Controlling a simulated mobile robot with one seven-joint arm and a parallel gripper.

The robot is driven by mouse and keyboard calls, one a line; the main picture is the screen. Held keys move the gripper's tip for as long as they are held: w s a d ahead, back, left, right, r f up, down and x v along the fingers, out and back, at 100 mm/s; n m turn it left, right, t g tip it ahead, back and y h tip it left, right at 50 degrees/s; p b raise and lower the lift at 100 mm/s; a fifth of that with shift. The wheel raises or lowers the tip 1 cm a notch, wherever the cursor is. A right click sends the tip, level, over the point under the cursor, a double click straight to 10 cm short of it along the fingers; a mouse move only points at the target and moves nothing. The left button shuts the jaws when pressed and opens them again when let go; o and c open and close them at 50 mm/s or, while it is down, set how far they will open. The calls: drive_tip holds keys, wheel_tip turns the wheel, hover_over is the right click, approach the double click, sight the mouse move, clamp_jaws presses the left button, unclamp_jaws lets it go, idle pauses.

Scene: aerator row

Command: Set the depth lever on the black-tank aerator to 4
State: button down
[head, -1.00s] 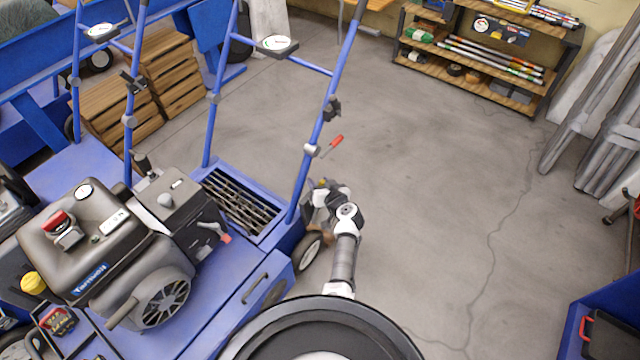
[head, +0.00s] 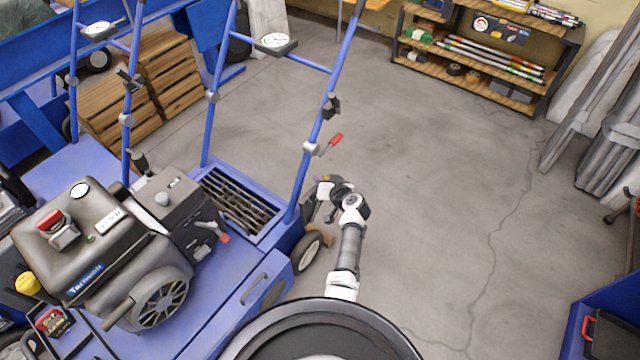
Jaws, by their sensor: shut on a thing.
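The aerator with the black tank (head: 75,225) fills the left of the head view, its blue deck and blue handle bars around the engine. My gripper (head: 322,194) is at the machine's right rear side, just above the black wheel (head: 306,251). It is shut on what seems to be the depth lever, but my wrist hides most of the fingers and the lever. The lever's scale and its setting cannot be read from here.
A red-gripped lever (head: 334,141) sticks out from the right handle bar, just above my gripper. A row of tines (head: 240,204) lies in the deck. Wooden crates (head: 170,75) and a shelf (head: 480,60) stand behind.

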drive_tip(key=w+d+f+m+g+y+b, duration=0.1)
drive_tip(key=w+d+f+m+g+b, duration=0.2)
drive_tip(key=f+b, duration=0.3)
drive_tip(key=w+b, duration=0.1)
drive_tip(key=b, duration=0.2)
drive_tip(key=shift+w+d+m+g+y, duration=0.2)
drive_tip(key=shift+w+m+g+y, duration=0.1)
drive_tip(key=shift+g, duration=0.1)
drive_tip(key=shift+f, duration=0.1)
drive_tip(key=c, duration=1.3)
unclamp_jaws()
drive_tip(key=shift+o, duration=0.2)
drive_tip(key=p+v, duration=0.2)
drive_tip(key=v, duration=1.1)
drive_tip(key=shift+s+d+p, duration=0.25)
drive_tip(key=shift+d+p, duration=0.05)
